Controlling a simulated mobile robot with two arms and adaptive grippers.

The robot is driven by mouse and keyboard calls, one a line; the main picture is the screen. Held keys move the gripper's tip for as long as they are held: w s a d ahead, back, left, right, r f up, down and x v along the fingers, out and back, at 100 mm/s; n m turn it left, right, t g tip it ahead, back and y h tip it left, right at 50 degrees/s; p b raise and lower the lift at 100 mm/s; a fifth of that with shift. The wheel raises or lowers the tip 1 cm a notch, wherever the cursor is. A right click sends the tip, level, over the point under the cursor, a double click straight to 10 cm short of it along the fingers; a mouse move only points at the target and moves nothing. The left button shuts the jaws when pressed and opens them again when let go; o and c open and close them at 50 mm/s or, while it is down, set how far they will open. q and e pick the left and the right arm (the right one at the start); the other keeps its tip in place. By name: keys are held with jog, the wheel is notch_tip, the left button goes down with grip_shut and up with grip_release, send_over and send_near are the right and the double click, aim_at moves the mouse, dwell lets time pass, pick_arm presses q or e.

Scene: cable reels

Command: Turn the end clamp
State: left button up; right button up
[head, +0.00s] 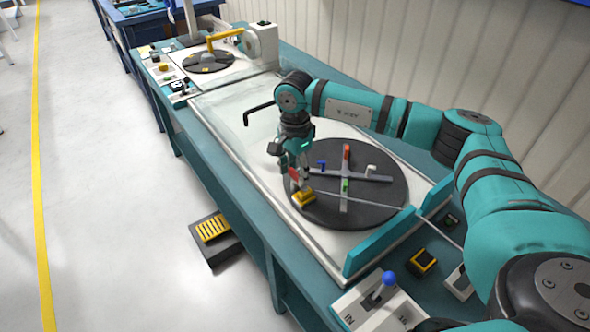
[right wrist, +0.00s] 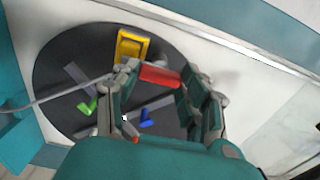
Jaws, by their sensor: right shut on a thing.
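The end clamp is a yellow block (head: 303,197) on the near left edge of the dark round reel disc (head: 376,206), with a red handle (head: 292,173) above it. My right gripper (head: 298,178) reaches down over the clamp. In the right wrist view, its fingers are shut on the red handle (right wrist: 160,76), and the yellow block (right wrist: 132,47) shows just beyond. A thin grey cable (right wrist: 60,95) runs from beside the clamp across the disc. The fingers hide part of the clamp. My left gripper is not in view.
Blue (head: 321,165), red (head: 347,152), green (head: 345,186) and white (head: 370,169) pieces stand on the disc's grey cross. A teal rail (head: 380,242) and a blue-knobbed lever (head: 388,279) are at the near right. A black bent bar (head: 259,113) stands behind.

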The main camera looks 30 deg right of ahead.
aim_at(295, 172)
jog(key=shift+r, duration=0.1)
jog(key=o, duration=1.2)
jog(key=shift+c, duration=0.2)
notch_tip(295, 172, up, 12)
